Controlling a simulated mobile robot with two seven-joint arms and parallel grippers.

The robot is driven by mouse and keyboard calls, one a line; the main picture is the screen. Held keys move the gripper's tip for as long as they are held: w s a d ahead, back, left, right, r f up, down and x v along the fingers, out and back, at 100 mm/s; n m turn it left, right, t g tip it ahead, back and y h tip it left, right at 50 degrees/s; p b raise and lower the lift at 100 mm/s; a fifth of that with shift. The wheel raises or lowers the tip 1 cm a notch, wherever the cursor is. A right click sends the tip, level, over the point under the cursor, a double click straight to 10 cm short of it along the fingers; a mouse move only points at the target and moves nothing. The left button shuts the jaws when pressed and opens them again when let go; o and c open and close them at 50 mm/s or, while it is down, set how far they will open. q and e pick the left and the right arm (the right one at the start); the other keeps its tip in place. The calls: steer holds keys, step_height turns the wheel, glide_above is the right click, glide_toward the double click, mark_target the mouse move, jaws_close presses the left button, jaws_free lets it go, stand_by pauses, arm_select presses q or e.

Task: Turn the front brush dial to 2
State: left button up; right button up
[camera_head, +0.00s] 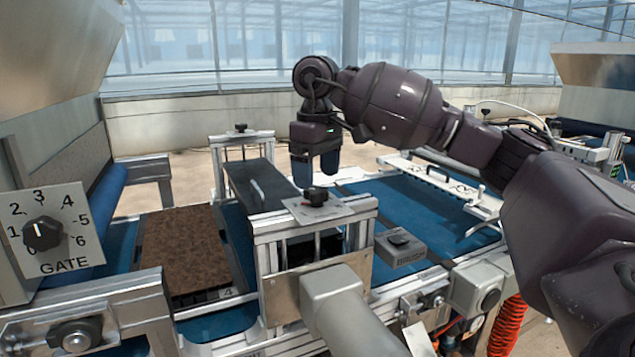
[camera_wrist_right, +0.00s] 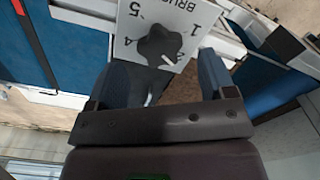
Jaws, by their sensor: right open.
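The front brush dial has a black knob (camera_head: 315,196) on a light plate (camera_head: 343,212) on top of the front metal frame. In the right wrist view the knob (camera_wrist_right: 160,44) appears upside down on its white plate with BRUSH and a few numbers. Its white mark points to the lower right there; the number it meets is not readable. My right gripper (camera_head: 315,171) points down just above and behind the knob in the head view. Its fingers (camera_wrist_right: 165,72) are open and apart, with the knob beyond and between them. My left gripper is not in view.
A GATE dial (camera_head: 43,234) stands at the left. A second black knob (camera_head: 240,128) tops the rear of the frame. A grey BRUSH box (camera_head: 402,254) sits right of the dial. A brown soil-filled tray (camera_head: 180,246) lies on the blue belt (camera_head: 420,206).

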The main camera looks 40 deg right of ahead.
mark_target(317, 189)
step_height(317, 189, up, 8)
steer(key=shift+p, duration=0.45)
stand_by(0.3)
